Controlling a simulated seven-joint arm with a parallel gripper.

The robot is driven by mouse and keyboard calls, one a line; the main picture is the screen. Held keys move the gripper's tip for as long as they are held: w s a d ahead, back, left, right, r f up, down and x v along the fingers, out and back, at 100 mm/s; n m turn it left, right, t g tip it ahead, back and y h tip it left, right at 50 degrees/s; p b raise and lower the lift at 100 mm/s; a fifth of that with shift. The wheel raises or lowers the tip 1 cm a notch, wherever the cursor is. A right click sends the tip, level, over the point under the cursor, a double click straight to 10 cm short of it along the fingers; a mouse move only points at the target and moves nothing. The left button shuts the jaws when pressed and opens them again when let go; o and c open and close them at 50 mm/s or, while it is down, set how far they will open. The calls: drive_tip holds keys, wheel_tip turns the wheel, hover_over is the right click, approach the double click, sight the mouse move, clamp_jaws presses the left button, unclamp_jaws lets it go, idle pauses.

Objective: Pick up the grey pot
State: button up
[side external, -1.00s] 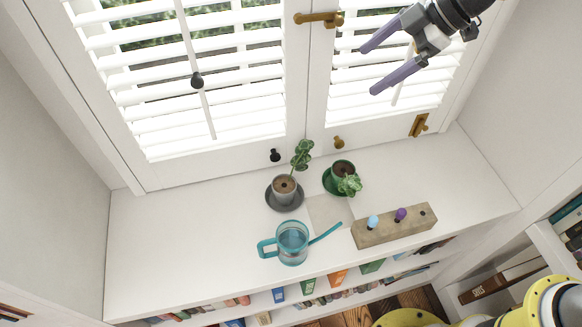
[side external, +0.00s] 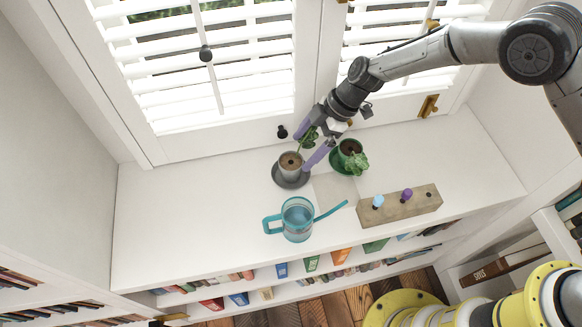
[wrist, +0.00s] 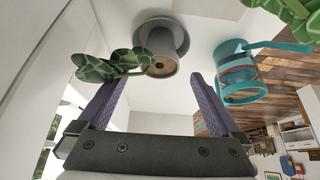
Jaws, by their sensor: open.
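The grey pot (side external: 290,163) stands on a dark grey saucer (side external: 291,181) on the white ledge, with brown soil and a green plant rising from it. In the wrist view the grey pot (wrist: 158,64) is beyond the fingertips, towards the top of the picture, with its plant (wrist: 110,66) leaning left near the left finger. My gripper (side external: 308,146) has purple fingers and is open. It is close by the pot's plant in the side view. In the wrist view my gripper (wrist: 158,85) has nothing between its fingers. Part of the plant is hidden behind the gripper.
A green pot with a plant (side external: 350,158) stands just right of the grey pot. A teal glass watering can (side external: 298,218) is in front. A wooden block (side external: 400,205) with blue and purple pegs is at right. Shuttered windows rise behind. The ledge's left side is clear.

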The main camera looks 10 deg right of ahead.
sight(290, 162)
drive_tip(key=shift+x, duration=3.35)
drive_tip(key=shift+a, duration=0.1)
drive_tip(key=shift+c, duration=0.2)
drive_tip(key=shift+r, duration=0.1)
clamp_jaws()
drive_tip(key=shift+w+r, duration=0.1)
